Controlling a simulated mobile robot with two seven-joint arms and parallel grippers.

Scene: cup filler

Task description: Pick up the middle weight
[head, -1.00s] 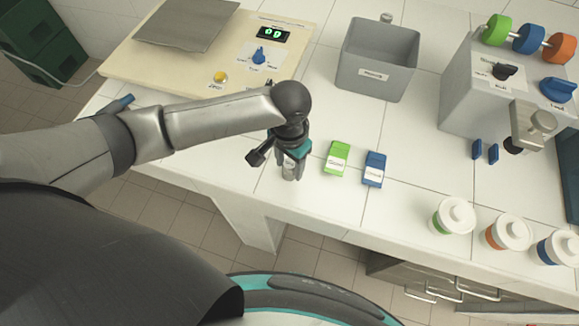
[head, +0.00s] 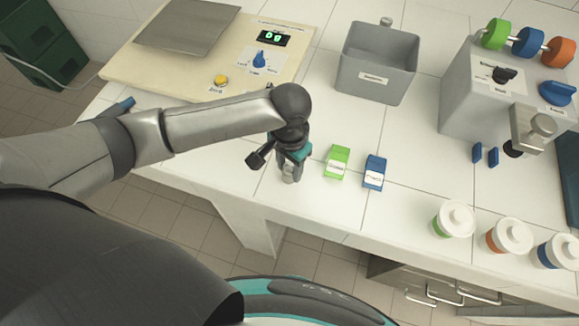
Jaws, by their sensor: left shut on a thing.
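Two small labelled blocks lie on the white counter, a green one (head: 337,162) and a blue one (head: 375,173) to its right. My left gripper (head: 290,172) points down to the counter just left of the green block, apart from it. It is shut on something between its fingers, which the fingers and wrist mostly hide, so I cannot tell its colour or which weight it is. Neither visible block is held. My right gripper is not in view.
A grey open bin (head: 377,65) stands behind the blocks. A board with a metal plate (head: 187,27) and display (head: 274,37) is at the back left. A grey dispenser (head: 465,100) stands at the right. Lidded cups (head: 512,235) line the front right edge.

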